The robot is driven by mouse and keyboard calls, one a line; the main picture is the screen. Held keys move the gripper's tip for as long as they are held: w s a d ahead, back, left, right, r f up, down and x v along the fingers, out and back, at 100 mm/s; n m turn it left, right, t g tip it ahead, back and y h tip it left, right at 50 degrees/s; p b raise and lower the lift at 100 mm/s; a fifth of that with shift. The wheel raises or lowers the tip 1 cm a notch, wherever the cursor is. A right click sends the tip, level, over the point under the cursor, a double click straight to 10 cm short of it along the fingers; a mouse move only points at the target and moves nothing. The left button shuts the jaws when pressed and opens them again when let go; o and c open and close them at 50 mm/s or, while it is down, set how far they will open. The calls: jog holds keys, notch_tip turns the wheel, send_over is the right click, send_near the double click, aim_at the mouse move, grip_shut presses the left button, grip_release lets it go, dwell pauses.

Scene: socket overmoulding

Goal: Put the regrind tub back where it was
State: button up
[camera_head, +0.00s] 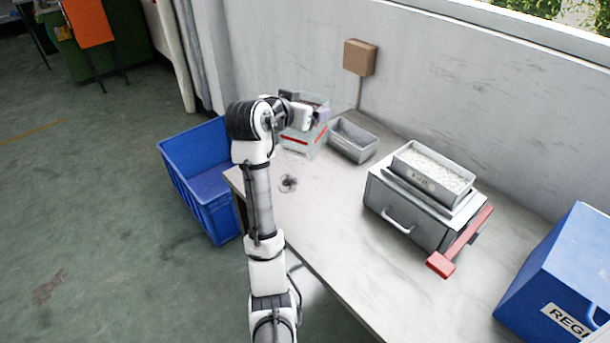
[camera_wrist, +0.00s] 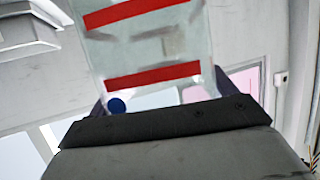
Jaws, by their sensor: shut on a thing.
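A clear tub with red bands (camera_head: 302,138) is at the far left end of the bench. My gripper (camera_head: 304,115) is shut on it from above, at its upper part. The tub also fills the top middle of the wrist view (camera_wrist: 150,50), where two red bands and a blue dot show. I cannot tell whether its base touches the bench or hangs just above it. My arm hides part of its left side. No label reading "regrind" shows on this tub.
A grey open tray (camera_head: 353,141) stands close to the tub's right. A grey machine (camera_head: 409,217) carries a tray of white pellets (camera_head: 432,168) and has a red lever (camera_head: 462,243). A blue box marked "REG" (camera_head: 558,272) stands right. A blue crate (camera_head: 203,180) is left of the bench.

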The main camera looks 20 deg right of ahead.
notch_tip(320, 180, down, 17)
jog(key=p, duration=0.2)
jog(key=shift+f, duration=0.2)
jog(key=shift+f, duration=0.2)
jog(key=o, duration=1.5)
jog(key=b+v, duration=0.2)
jog(key=v, duration=1)
jog(key=shift+s+r, duration=0.1)
jog(key=shift+r, duration=0.1)
